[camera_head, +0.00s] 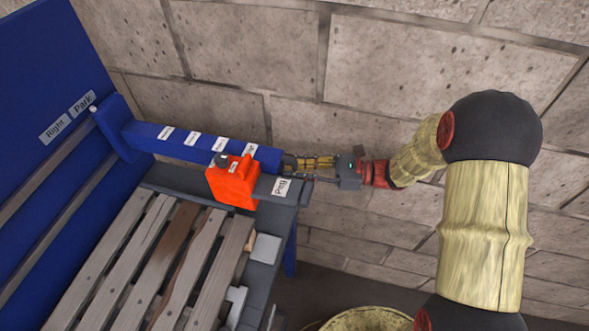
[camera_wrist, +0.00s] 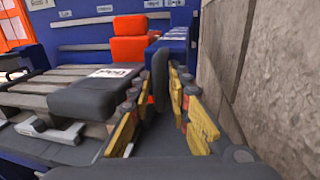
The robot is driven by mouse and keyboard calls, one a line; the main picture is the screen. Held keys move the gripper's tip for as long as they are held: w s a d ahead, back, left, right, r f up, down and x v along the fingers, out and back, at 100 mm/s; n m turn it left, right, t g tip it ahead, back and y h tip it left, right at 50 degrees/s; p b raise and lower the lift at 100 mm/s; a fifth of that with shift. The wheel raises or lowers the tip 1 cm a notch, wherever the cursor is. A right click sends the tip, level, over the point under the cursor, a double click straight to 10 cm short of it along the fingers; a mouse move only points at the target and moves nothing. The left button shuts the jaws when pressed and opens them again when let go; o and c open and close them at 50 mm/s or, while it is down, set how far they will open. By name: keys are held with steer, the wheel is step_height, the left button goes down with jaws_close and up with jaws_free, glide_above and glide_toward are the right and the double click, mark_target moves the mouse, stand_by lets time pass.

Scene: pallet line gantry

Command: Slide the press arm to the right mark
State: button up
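The press arm is a blue beam (camera_head: 180,142) with several white labels, and an orange block (camera_head: 232,182) sits near its free end. Its base and a small pale pointer (camera_head: 93,108) are beside the "Park" mark (camera_head: 82,103). The "Right" mark (camera_head: 53,131) is farther down-left on the blue panel. My gripper (camera_head: 290,164) is at the beam's free end. In the wrist view the beam (camera_wrist: 176,42) lies ahead of my gripper (camera_wrist: 162,82). The fingers are apart, with a dark upright piece between the tips. I cannot tell whether they touch it.
A slatted wooden pallet (camera_head: 165,260) lies below the beam. A dark grey labelled bar (camera_wrist: 100,92) is left of my fingers in the wrist view. A brick wall (camera_wrist: 235,60) stands close on the right. Rails (camera_head: 48,178) run along the blue panel.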

steer(key=shift+a, duration=0.1)
steer(key=shift+c, duration=1.2)
jaws_close()
